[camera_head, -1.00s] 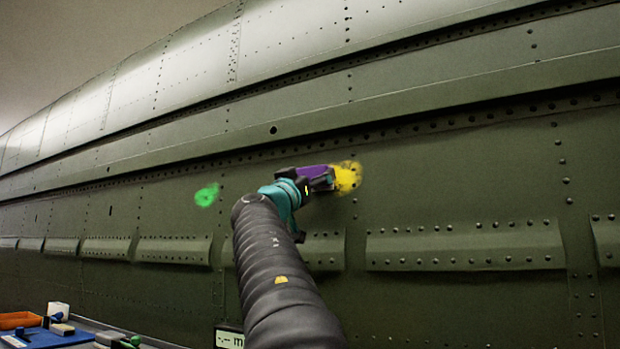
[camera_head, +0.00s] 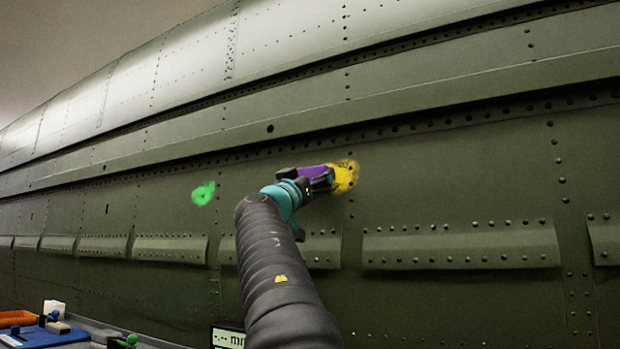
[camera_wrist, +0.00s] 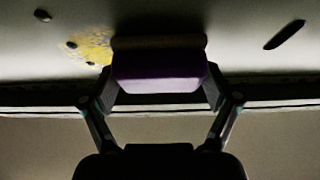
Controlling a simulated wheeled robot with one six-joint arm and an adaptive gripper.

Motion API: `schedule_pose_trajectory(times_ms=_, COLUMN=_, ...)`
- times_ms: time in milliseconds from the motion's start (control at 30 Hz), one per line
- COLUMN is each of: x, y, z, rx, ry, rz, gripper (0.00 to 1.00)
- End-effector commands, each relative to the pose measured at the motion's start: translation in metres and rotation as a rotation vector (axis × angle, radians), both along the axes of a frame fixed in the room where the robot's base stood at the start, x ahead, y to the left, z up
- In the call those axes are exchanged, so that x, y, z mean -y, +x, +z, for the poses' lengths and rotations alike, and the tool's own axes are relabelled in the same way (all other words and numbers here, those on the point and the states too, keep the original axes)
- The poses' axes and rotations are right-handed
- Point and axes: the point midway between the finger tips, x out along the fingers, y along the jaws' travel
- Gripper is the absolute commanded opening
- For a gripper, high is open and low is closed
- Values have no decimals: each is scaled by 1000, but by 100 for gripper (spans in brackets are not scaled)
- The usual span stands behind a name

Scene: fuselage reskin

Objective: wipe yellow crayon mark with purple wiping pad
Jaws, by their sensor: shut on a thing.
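The yellow crayon mark (camera_head: 346,177) is on the dark green fuselage skin, just right of my gripper in the head view. It also shows in the wrist view (camera_wrist: 92,47), left of the pad. The purple wiping pad (camera_wrist: 158,72) is held between both fingers of my gripper (camera_wrist: 160,85). In the head view the pad (camera_head: 313,171) lies over or right beside the left edge of the mark. In the wrist view the pad's face is at or very near the skin; I cannot tell if it touches. My gripper (camera_head: 320,180) hides part of the area.
A green mark (camera_head: 203,193) is on the skin to the left. Riveted stiffeners (camera_head: 460,246) stand out below and a long ledge runs above.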

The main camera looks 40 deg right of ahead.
Motion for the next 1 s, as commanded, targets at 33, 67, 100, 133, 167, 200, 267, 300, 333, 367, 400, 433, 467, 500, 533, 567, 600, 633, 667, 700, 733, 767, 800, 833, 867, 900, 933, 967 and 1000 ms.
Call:
schedule_pose_trajectory(times_ms=33, x=0, y=-1, z=0, rx=0, ry=0, rz=-1, gripper=60)
schedule_pose_trajectory(times_ms=67, x=1, y=-2, z=-1, rx=0, ry=0, rz=-1, gripper=60)
schedule_pose_trajectory(times_ms=100, x=1, y=-4, z=-1, rx=1, ry=1, rz=0, gripper=60)
schedule_pose_trajectory(times_ms=133, x=2, y=-5, z=-1, rx=2, ry=1, rz=-1, gripper=60)
schedule_pose_trajectory(times_ms=167, x=3, y=-7, z=-1, rx=3, ry=1, rz=-1, gripper=60)
schedule_pose_trajectory(times_ms=200, x=3, y=-10, z=-2, rx=3, ry=1, rz=-1, gripper=60)
schedule_pose_trajectory(times_ms=267, x=5, y=-14, z=-2, rx=2, ry=0, rz=-1, gripper=60)
schedule_pose_trajectory(times_ms=300, x=6, y=-18, z=-2, rx=2, ry=-1, rz=-1, gripper=60)
schedule_pose_trajectory(times_ms=333, x=7, y=-20, z=-2, rx=3, ry=0, rz=-1, gripper=60)
schedule_pose_trajectory(times_ms=367, x=8, y=-22, z=-1, rx=3, ry=0, rz=-1, gripper=60)
schedule_pose_trajectory(times_ms=400, x=9, y=-25, z=-1, rx=2, ry=0, rz=-1, gripper=60)
schedule_pose_trajectory(times_ms=433, x=10, y=-27, z=-1, rx=2, ry=0, rz=-1, gripper=60)
schedule_pose_trajectory(times_ms=467, x=10, y=-29, z=-1, rx=2, ry=0, rz=-1, gripper=60)
schedule_pose_trajectory(times_ms=500, x=11, y=-31, z=-1, rx=2, ry=0, rz=0, gripper=60)
schedule_pose_trajectory(times_ms=533, x=12, y=-32, z=-1, rx=2, ry=0, rz=0, gripper=60)
schedule_pose_trajectory(times_ms=567, x=12, y=-33, z=-1, rx=2, ry=0, rz=0, gripper=60)
schedule_pose_trajectory(times_ms=600, x=13, y=-34, z=0, rx=2, ry=0, rz=0, gripper=60)
schedule_pose_trajectory(times_ms=633, x=13, y=-34, z=0, rx=2, ry=0, rz=0, gripper=60)
schedule_pose_trajectory(times_ms=667, x=13, y=-35, z=0, rx=2, ry=0, rz=0, gripper=60)
schedule_pose_trajectory(times_ms=700, x=14, y=-37, z=-1, rx=2, ry=0, rz=0, gripper=60)
schedule_pose_trajectory(times_ms=733, x=15, y=-39, z=-1, rx=2, ry=0, rz=0, gripper=60)
schedule_pose_trajectory(times_ms=767, x=16, y=-41, z=-1, rx=2, ry=1, rz=-1, gripper=60)
schedule_pose_trajectory(times_ms=800, x=17, y=-44, z=-1, rx=1, ry=-1, rz=-2, gripper=60)
schedule_pose_trajectory(times_ms=833, x=19, y=-46, z=-1, rx=1, ry=-1, rz=-2, gripper=60)
schedule_pose_trajectory(times_ms=867, x=20, y=-48, z=-1, rx=1, ry=-1, rz=-2, gripper=60)
schedule_pose_trajectory(times_ms=900, x=21, y=-51, z=-1, rx=2, ry=0, rz=-1, gripper=60)
schedule_pose_trajectory(times_ms=933, x=22, y=-53, z=-1, rx=2, ry=0, rz=-1, gripper=60)
schedule_pose_trajectory(times_ms=967, x=23, y=-55, z=-1, rx=2, ry=0, rz=-1, gripper=60)
schedule_pose_trajectory(times_ms=1000, x=24, y=-57, z=-1, rx=1, ry=-1, rz=-2, gripper=60)
